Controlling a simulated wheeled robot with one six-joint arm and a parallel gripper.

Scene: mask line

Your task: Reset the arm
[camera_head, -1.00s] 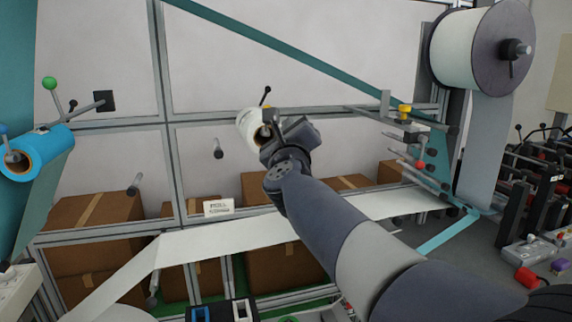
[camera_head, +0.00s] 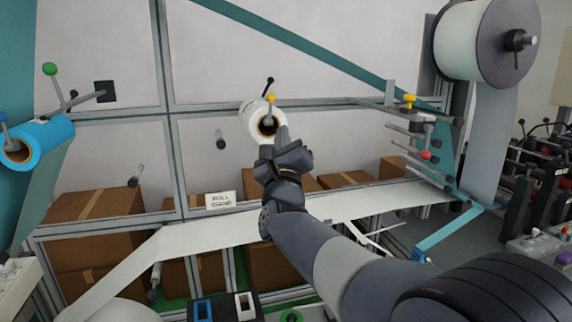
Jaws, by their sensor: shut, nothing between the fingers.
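My gripper (camera_head: 282,138) is at the picture's middle, at the end of my dark and grey arm. Its fingers point up and away, and it looks shut and empty. It lies just in front of and below a white roll (camera_head: 263,118) with a brown core, which sits on the frame. The gripper tip overlaps the roll's lower right edge in this view; whether they touch I cannot tell.
A white web (camera_head: 210,237) runs across below my arm. A blue roll (camera_head: 40,140) hangs at the left. A big white reel (camera_head: 475,45) is at the upper right. Cardboard boxes (camera_head: 95,230) stand behind the frame. A roll stand sign (camera_head: 220,200) is left of my wrist.

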